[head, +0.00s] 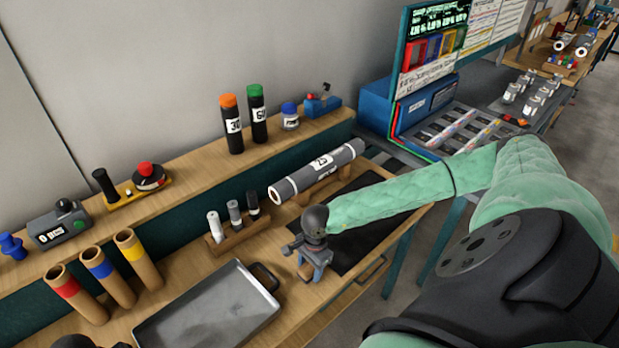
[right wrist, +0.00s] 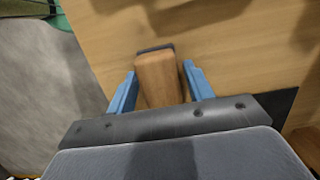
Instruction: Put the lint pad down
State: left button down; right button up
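The lint pad (right wrist: 160,75), a wooden block with a dark face at its far end, sits between the two blue fingers of my right gripper (right wrist: 161,85) in the right wrist view. Whether the pad touches the bench is unclear. My left gripper's fingers are not visible; only a dark part shows at the bottom left edge.
A dark mat (head: 365,225) lies right of the gripper, partly under my arm. A small dark dish (head: 264,277) is close on its left. Behind stand a grey roll (head: 318,172) on a cradle and a wooden rack (head: 238,236) with small bottles. Cardboard tubes (head: 110,277) stand at left.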

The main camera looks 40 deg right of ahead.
jog(key=shift+o, duration=0.6)
notch_tip(320, 180, up, 12)
jog(key=d, duration=0.1)
jog(key=shift+d, duration=0.4)
jog(key=shift+o, duration=0.5)
